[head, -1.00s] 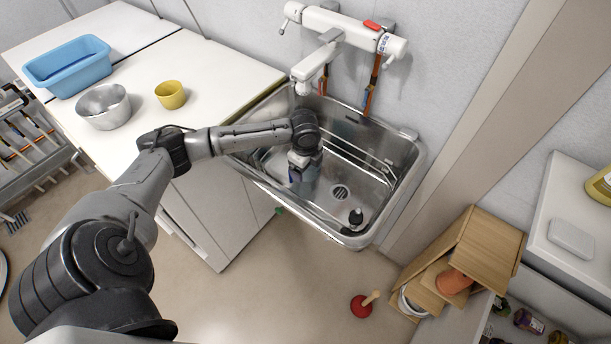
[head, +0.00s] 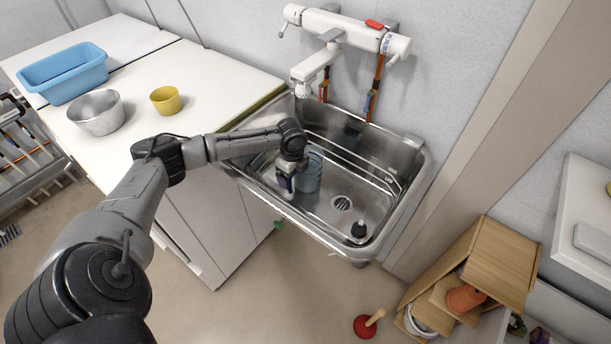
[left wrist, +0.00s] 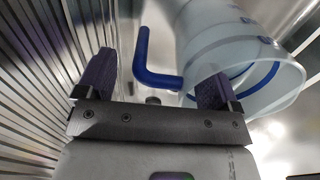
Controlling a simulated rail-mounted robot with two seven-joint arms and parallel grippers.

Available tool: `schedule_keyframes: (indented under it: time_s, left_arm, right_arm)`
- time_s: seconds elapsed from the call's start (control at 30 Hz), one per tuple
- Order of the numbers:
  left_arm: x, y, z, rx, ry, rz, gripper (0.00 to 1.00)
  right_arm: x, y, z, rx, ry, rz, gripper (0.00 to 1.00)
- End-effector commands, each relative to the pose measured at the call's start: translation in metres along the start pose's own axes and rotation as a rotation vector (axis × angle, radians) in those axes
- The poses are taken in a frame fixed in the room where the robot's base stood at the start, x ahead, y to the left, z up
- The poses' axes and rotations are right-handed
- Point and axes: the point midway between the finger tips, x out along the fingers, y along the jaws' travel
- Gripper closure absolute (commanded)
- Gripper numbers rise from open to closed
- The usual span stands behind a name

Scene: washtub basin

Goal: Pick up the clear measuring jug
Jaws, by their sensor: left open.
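The clear measuring jug (head: 311,172), bluish and see-through, stands in the steel sink (head: 405,205). My left gripper (head: 286,184) is open and low in the sink, just left of the jug. I cannot tell whether a finger touches the jug. My right gripper is not in view.
The white tap (head: 318,62) overhangs the sink's back. A blue tub (head: 62,75), metal bowl (head: 97,114) and yellow cup (head: 165,100) stand on the left counter. The ribbed sink wall is close beside the left finger.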

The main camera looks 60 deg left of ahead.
Motion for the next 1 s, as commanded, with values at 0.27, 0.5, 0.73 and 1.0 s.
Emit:
schedule_keyframes:
  time_s: [0.27,0.5,0.73,1.0]
  left_arm:
    - [0.0095,0.0001,0.0003,0.000,-0.001,-0.001,0.13]
    - [0.0094,0.0002,0.0002,0.000,-0.001,0.000,0.32]
    - [0.0094,0.0002,0.0001,0.000,-0.001,0.000,0.54]
    - [0.0094,0.0002,0.0002,0.000,-0.001,0.000,0.80]
  right_arm:
    - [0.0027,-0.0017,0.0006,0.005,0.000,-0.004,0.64]
    - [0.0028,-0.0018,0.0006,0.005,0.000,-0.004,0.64]
    - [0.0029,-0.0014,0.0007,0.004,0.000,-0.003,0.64]
    - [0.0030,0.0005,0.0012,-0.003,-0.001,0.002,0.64]
